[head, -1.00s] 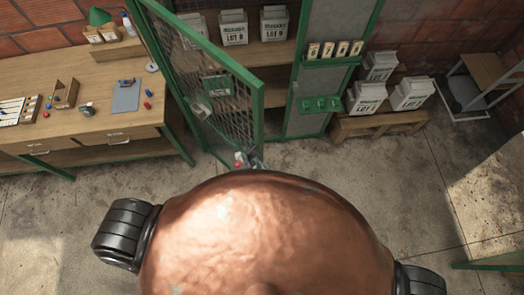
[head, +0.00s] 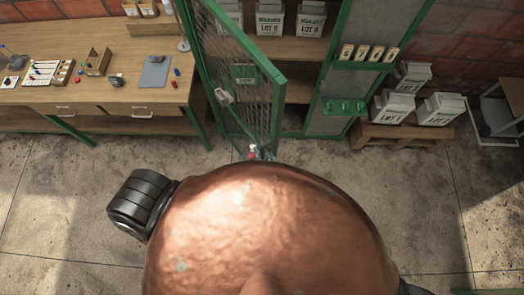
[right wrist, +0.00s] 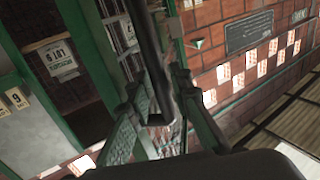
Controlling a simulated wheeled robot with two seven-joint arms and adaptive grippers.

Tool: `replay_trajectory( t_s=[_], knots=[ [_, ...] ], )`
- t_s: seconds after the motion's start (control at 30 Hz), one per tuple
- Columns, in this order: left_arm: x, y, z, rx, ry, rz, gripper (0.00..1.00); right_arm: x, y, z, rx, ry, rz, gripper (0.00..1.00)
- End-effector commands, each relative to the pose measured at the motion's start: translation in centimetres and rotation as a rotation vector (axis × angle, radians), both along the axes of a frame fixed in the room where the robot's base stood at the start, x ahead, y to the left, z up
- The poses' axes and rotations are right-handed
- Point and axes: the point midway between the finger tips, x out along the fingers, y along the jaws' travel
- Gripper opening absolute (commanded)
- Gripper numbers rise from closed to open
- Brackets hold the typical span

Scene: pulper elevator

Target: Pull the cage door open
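The cage door (head: 279,105) has a green frame with wire mesh. It stands swung out from the green cabinet at an angle, with a clear gap on its right side. A grey padlock (head: 223,97) and a small green sign (head: 245,74) show on it. My right gripper (head: 262,153) is at the door's low free end, mostly hidden behind my copper-coloured body. In the right wrist view, a dark bar (right wrist: 150,50) runs down between the gripper's dark fingers (right wrist: 160,100); whether they close on it is unclear. My left gripper is not seen.
White lot boxes (head: 270,20) sit on the cabinet shelf. The concrete floor (head: 60,190) before the bench is clear.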

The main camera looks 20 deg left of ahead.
Motion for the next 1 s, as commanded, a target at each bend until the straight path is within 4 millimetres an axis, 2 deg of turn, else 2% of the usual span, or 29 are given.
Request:
replay_trajectory(
  t_s=[0.17, 0.6, 0.8, 1.0],
  knots=[
    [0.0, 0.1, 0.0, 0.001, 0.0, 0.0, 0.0, -1.0, -1.1, -0.2, -0.002, 0.002, 0.0, 0.19],
    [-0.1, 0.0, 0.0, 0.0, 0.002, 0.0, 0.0, -6.7, -7.4, -0.1, -0.002, 0.002, 0.0, 0.19],
    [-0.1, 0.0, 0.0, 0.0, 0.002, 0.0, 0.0, -7.9, -8.7, 0.0, 0.0, 0.0, 0.0, 0.19],
    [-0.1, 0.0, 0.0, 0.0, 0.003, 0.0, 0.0, -8.1, -9.0, 0.0, 0.0, 0.0, 0.0, 0.19]
  ],
)
